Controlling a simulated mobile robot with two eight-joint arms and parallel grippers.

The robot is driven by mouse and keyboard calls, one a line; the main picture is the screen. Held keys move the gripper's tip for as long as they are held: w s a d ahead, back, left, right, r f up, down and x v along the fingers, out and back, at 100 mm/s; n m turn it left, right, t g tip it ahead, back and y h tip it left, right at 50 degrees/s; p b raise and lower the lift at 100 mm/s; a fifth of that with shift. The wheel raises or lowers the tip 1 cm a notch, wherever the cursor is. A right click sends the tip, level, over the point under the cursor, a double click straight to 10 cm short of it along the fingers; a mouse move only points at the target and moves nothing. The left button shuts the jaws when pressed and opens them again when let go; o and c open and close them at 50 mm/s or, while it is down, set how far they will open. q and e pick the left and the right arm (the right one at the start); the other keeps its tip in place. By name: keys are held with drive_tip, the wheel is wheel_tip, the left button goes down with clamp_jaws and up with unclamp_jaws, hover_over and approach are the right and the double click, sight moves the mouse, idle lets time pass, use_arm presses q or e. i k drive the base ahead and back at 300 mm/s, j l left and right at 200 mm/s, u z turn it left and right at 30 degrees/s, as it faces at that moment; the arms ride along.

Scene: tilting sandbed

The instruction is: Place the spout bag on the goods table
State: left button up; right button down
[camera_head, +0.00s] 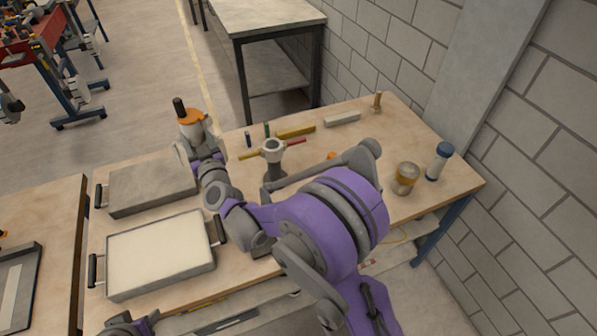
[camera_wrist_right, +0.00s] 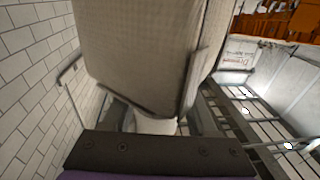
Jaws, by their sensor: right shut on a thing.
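My right gripper (camera_head: 193,142) is at the end of the purple arm, above the far side of the workbench. It is shut on the spout bag, a beige woven bag (camera_wrist_right: 150,50) that fills the upper middle of the right wrist view. In the head view, an orange piece with a dark upright end (camera_head: 190,116) shows at this gripper; the bag is hard to make out there. A dark and purple part of my left arm shows at the bottom left edge; its fingers cannot be made out. Which table is the goods table cannot be told.
The wooden workbench (camera_head: 400,125) holds two handled trays, the nearer filled with pale material (camera_head: 160,255), and a grey stand (camera_head: 273,160). A jar (camera_head: 405,178) and a blue-capped bottle (camera_head: 439,161) stand at right. A grey-topped table (camera_head: 265,14) is behind. A brick wall bounds the right.

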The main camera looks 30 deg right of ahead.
sight(382, 141)
drive_tip(key=i+l+z, duration=0.15)
drive_tip(key=l, duration=0.2)
drive_tip(key=i+l+z, duration=0.1)
drive_tip(key=l, duration=0.25)
drive_tip(key=i+l+z, duration=0.15)
drive_tip(key=l, duration=0.2)
drive_tip(key=l+u, duration=0.15)
drive_tip(key=l, duration=0.35)
drive_tip(key=k+l+u, duration=0.15)
drive_tip(key=l, duration=0.3)
drive_tip(key=l+u, duration=0.15)
drive_tip(key=l, duration=0.3)
drive_tip(key=k+l+u, duration=0.1)
drive_tip(key=l, duration=0.4)
drive_tip(key=k+l+u, duration=0.15)
drive_tip(key=l, duration=0.25)
